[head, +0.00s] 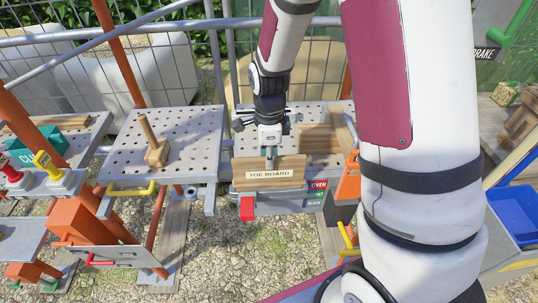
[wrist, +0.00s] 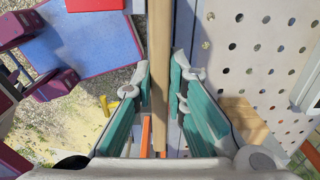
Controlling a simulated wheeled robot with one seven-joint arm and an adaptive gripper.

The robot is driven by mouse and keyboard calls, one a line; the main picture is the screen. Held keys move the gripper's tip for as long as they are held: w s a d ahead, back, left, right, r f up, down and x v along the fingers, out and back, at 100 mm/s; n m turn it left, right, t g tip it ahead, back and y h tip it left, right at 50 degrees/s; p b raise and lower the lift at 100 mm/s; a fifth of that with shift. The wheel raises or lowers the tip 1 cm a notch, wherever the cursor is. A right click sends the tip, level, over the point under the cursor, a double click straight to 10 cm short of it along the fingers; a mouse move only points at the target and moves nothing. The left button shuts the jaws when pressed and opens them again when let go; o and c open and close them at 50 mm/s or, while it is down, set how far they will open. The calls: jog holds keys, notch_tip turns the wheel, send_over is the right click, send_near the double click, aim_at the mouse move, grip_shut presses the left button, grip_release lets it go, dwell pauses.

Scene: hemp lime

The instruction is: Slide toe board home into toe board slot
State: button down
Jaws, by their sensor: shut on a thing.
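The toe board (head: 285,162) is a wooden plank with a white TOE BOARD label, seen in the head view at the front edge of a perforated grey platform. My gripper (head: 270,158) points down and is shut on the top middle of the board. In the wrist view the board (wrist: 160,60) shows edge-on as a long strip between the teal finger pads. Directly under the board is a grey bracket (head: 283,187), which looks like the slot. Whether the board's lower edge sits inside it or just above it, I cannot tell.
A red block (head: 247,208) and coloured label plates (head: 316,196) are on the bracket's front. An orange part (head: 348,181) stands close to the right. A second perforated platform (head: 190,140) holds a wooden piece (head: 155,150).

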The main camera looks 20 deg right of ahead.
jog(key=shift+f, duration=0.95)
jog(key=c, duration=1.5)
grip_release()
jog(key=shift+c, duration=0.2)
notch_tip(320, 180, up, 11)
jog(key=shift+r, duration=0.55)
jog(key=s+r+n+t, duration=0.5)
jog(key=s+r+n, duration=1.1)
jog(key=n, duration=0.5)
jog(key=shift+s+r+n+t, duration=0.2)
jog(key=shift+s+n+t, duration=0.1)
jog(key=shift+s, duration=0.65)
